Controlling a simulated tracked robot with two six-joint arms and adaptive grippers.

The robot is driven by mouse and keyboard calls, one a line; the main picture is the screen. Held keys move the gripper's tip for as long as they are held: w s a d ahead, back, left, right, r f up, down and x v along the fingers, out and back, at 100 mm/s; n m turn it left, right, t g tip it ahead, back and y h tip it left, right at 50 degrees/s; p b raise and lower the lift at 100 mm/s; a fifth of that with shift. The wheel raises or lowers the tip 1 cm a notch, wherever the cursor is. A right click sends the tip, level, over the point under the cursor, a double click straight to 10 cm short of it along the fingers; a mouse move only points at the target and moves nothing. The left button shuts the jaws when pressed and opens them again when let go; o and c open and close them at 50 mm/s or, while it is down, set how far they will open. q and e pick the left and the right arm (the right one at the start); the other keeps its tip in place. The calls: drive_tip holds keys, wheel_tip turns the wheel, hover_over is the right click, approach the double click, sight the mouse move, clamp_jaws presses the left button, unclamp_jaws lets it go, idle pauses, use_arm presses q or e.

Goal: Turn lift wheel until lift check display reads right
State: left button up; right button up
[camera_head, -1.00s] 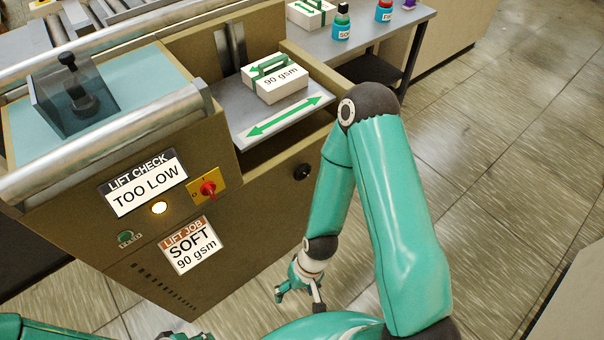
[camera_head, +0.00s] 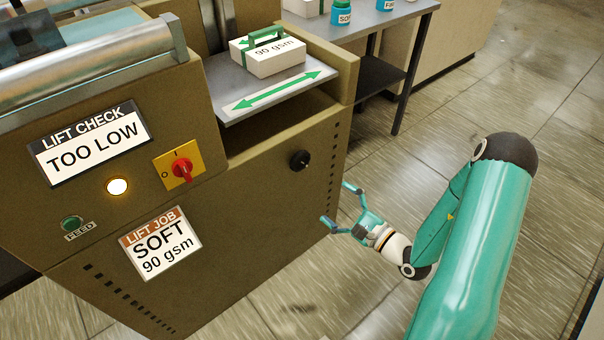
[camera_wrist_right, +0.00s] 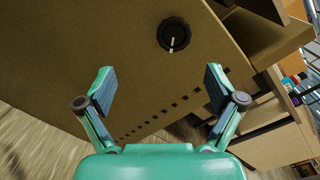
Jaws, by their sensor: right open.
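The lift wheel, a small black knob (camera_head: 299,160), sits on the brown machine front, right of the red switch. It also shows in the right wrist view (camera_wrist_right: 174,34), with a white pointer line, ahead of the fingertips. The lift check display (camera_head: 90,142) reads TOO LOW, with a lit amber lamp (camera_head: 117,186) below it. A LIFT JOB card (camera_head: 161,243) reads SOFT 90 gsm. My right gripper (camera_head: 336,204) is open and empty, below and right of the knob, apart from it. It also shows open in the right wrist view (camera_wrist_right: 160,88). My left gripper is not in view.
A red rotary switch (camera_head: 181,168) on a yellow plate and a green FEED button (camera_head: 72,224) are near the display. A paper pack (camera_head: 267,57) lies on the feed shelf (camera_head: 235,89) above the knob. A side table (camera_head: 388,30) stands behind; floor right of the machine is clear.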

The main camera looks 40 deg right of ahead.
sight(302, 163)
drive_tip(key=shift+h, duration=0.6)
drive_tip(key=w, duration=1.6)
drive_tip(key=shift+w+d, duration=0.3)
drive_tip(key=shift+d, duration=0.05)
